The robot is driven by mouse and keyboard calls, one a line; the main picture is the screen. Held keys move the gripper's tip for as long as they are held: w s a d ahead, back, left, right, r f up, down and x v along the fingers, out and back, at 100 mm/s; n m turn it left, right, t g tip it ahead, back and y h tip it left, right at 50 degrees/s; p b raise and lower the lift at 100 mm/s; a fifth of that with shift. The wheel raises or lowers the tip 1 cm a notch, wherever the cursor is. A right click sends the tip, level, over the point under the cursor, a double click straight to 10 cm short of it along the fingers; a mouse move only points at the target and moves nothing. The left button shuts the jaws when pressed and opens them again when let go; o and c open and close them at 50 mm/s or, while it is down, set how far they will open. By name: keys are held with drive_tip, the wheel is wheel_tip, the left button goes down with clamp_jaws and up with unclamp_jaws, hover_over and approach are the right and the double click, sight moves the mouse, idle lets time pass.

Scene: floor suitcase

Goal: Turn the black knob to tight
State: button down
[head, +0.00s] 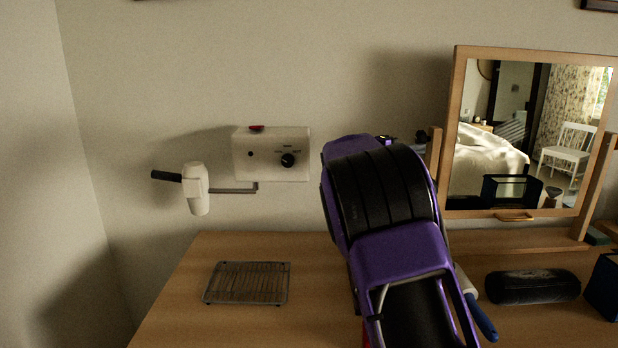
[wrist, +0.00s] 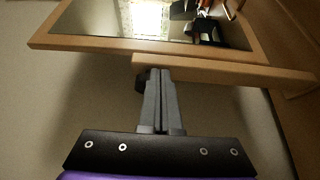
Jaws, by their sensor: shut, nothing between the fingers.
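A small black knob (head: 421,136) sits at the left post of the wooden mirror stand (head: 436,150). In the wrist view a dark round piece that looks like this knob (wrist: 141,80) shows just left of my fingers, partly hidden by them. My gripper (wrist: 158,72) is shut and empty, its tips close to the end of the wooden post (wrist: 215,72). I cannot tell whether they touch the knob. In the head view my purple and black arm hides most of the gripper.
The mirror (head: 520,140) stands at the right of the wooden table (head: 220,325). A wire rack (head: 247,284) lies at left, a black cylinder (head: 533,287) and a blue handle (head: 482,318) at right. A white dryer-like thing (head: 196,188) hangs beside the box (head: 262,140).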

drive_tip(key=a, duration=0.6)
idle(0.3)
drive_tip(key=d+f+g+p, duration=0.3)
drive_tip(key=d+f+p, duration=0.2)
drive_tip(key=f, duration=0.2)
drive_tip(key=a+r+t+p, duration=0.3)
drive_tip(key=a+r+p, duration=0.25)
drive_tip(key=r, duration=0.45)
drive_tip(key=shift+w+d+b, duration=0.15)
drive_tip(key=shift+d+b, duration=0.45)
drive_tip(key=shift+d, duration=2.7)
drive_tip(key=shift+w+f, duration=0.1)
drive_tip(key=shift+w, duration=0.1)
